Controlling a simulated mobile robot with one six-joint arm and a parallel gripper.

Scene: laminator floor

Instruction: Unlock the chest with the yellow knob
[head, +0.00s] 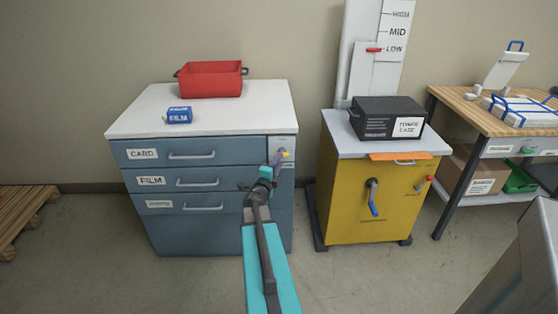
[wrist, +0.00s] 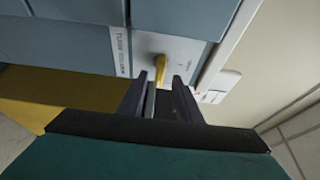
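The chest (head: 218,232) is a blue-grey drawer unit with a white top, and its drawers look closed. The yellow knob (head: 285,154) sits on a light plate (head: 282,143) at the chest's upper right front. In the wrist view the yellow knob (wrist: 161,66) sticks out from the plate, just beyond my fingertips. My gripper (wrist: 159,82) is open, with its two dark fingers apart and pointing at the knob. I cannot tell whether a finger touches it. In the head view my gripper (head: 276,160) is at the plate, partly hiding it.
To the right is a yellow cabinet (head: 335,200) with a black case (head: 380,118) on top. A wooden table (head: 465,113) stands farther right. A pallet (head: 20,215) lies at left.

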